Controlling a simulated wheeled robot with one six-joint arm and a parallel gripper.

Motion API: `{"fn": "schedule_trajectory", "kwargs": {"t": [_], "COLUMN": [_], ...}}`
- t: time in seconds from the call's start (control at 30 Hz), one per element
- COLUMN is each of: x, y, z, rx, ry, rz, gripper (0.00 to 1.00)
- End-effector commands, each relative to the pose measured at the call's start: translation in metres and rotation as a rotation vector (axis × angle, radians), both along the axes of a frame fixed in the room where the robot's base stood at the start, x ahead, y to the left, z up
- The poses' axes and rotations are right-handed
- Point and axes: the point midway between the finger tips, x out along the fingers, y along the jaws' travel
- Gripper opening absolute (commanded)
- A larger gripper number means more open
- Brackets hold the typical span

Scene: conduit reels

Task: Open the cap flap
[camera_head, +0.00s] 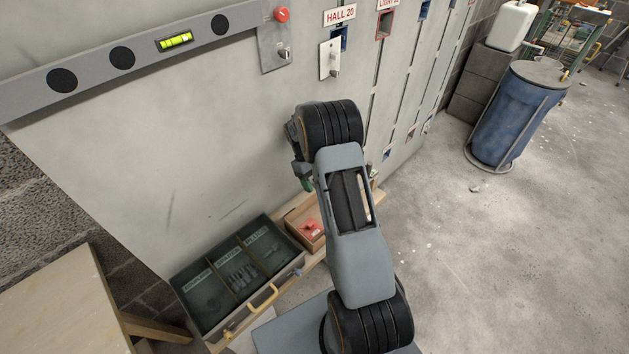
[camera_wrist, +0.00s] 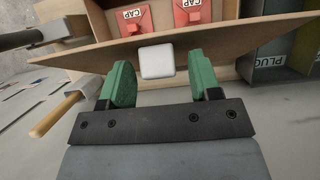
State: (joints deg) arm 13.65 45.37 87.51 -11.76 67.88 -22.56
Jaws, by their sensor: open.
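The cap flap (camera_wrist: 100,55) is a light wooden panel across the upper part of the wrist view. A white square knob (camera_wrist: 156,61) is on it. Behind its edge, red caps (camera_wrist: 121,20) with CAP labels lie in a wooden bin, also seen in the head view (camera_head: 311,229). My gripper (camera_wrist: 167,75) is open, with its green fingers on either side of the knob and gaps visible to both. The flap's exact angle is hard to tell. In the head view my arm hides most of the gripper (camera_head: 307,184) and the knob.
A dark tray (camera_head: 275,296) with labelled compartments and a yellow handle (camera_head: 262,299) stands left of the bin. The grey wall panel (camera_head: 150,150) is close behind my arm.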

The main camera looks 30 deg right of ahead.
Motion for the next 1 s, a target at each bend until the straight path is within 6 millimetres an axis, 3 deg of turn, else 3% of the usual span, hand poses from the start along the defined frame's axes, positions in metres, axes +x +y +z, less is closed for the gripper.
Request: {"fn": "schedule_trajectory", "kwargs": {"t": [0.17,0.37,0.67,1.0], "x": [0.000,-0.001,-0.050,-0.110], "y": [0.000,0.001,0.015,0.032], "z": [0.006,0.037,0.095,0.119], "rx": [-0.001,-0.001,-0.001,-0.001], "ry": [0.000,-0.004,-0.003,-0.001], "rz": [0.000,0.000,0.001,0.000], "gripper": [0.57,0.57,0.57,0.57]}}
